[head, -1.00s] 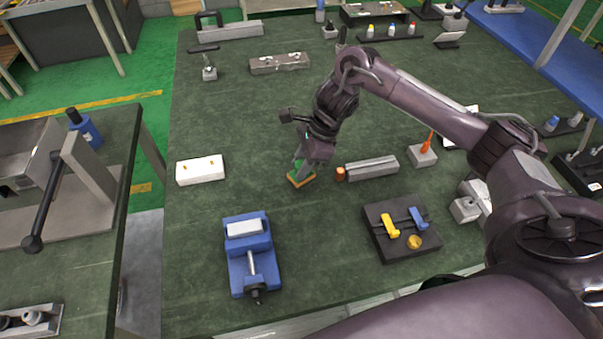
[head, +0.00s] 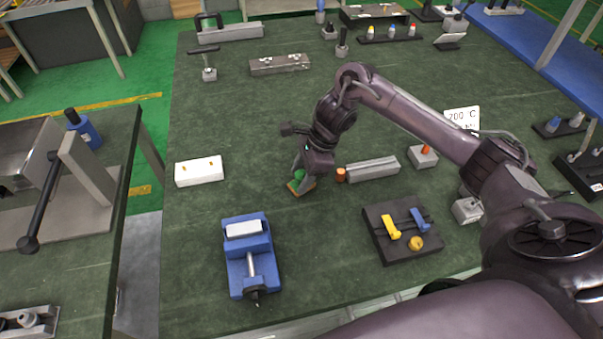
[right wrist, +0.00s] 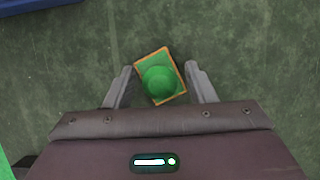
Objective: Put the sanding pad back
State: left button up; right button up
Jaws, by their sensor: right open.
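The sanding pad (head: 299,187) has a round green knob on a flat green base with an orange edge. It lies on the green table, left of the grey bar's end. My right gripper (head: 303,179) is down over it. In the right wrist view the pad (right wrist: 160,78) sits turned between the two fingers of the open gripper (right wrist: 160,82). Small gaps show between the fingers and the knob; a base corner lies close to the right finger. My left gripper is not in view.
A grey bar with an orange end (head: 372,169) lies just right of the pad. A white block (head: 199,171) is to the left. A blue vise (head: 248,262) and a dark tray (head: 375,246) with yellow and blue pieces stand nearer. Table between block and pad is clear.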

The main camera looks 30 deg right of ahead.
jog(key=shift+d+r, duration=0.15)
jog(key=shift+r, duration=0.35)
jog(key=p+v, duration=0.2)
jog(key=v, duration=0.9)
jog(key=shift+s+r, duration=0.1)
